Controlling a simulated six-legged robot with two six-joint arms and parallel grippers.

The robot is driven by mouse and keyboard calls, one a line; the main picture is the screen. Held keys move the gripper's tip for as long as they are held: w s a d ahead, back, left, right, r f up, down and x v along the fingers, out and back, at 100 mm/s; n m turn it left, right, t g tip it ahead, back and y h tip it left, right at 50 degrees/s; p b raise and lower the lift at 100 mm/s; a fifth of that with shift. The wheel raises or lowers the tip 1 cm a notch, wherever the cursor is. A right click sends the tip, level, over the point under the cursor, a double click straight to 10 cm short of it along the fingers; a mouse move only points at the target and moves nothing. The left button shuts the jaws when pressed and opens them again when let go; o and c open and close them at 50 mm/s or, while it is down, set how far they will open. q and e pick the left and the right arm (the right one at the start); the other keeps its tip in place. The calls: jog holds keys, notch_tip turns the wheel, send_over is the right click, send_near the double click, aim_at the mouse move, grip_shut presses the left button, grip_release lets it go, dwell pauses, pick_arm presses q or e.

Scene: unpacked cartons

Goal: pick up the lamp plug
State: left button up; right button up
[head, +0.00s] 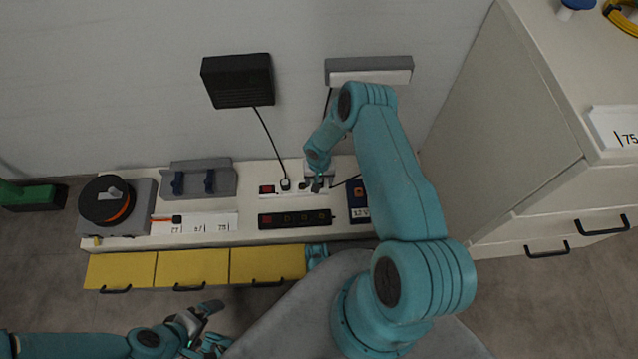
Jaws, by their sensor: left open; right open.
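A wall lamp (372,77), grey with a white face, hangs at upper centre. Its dark cord drops from its left end and passes behind my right arm. No plug that is clearly the lamp's shows; it may be hidden by my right gripper (318,184). That gripper is open, pointing down at the right part of a white power strip (268,189) on the bench. I cannot tell whether it touches anything. A dark plug (285,184) sits in the strip left of it, on the black box's cord. My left gripper (211,327) is open and empty in front of the yellow drawers.
A black box (238,81) hangs on the wall. A black power strip (295,219) and a blue 12 V box (358,200) lie near my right gripper. A cable reel (105,201) and grey holder (198,178) stand left. A tall cabinet (500,135) bounds the right.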

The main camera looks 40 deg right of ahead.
jog(key=c, duration=1.2)
pick_arm(q)
notch_tip(320, 180, up, 6)
jog(key=s+p, duration=0.1)
jog(key=p, duration=0.5)
jog(key=shift+d+r+p, duration=0.25)
jog(key=shift+d+p, duration=0.15)
jog(key=shift+d, duration=0.05)
pick_arm(e)
jog(key=shift+n, duration=0.3)
notch_tip(320, 180, up, 20)
jog(key=shift+w, duration=0.15)
jog(key=shift+d, duration=0.1)
pick_arm(q)
jog(key=shift+w+a, duration=0.1)
jog(key=shift+w, duration=0.1)
pick_arm(e)
jog(key=shift+w+d+n, duration=0.1)
jog(key=shift+d+n, duration=0.05)
jog(key=shift+n, duration=0.35)
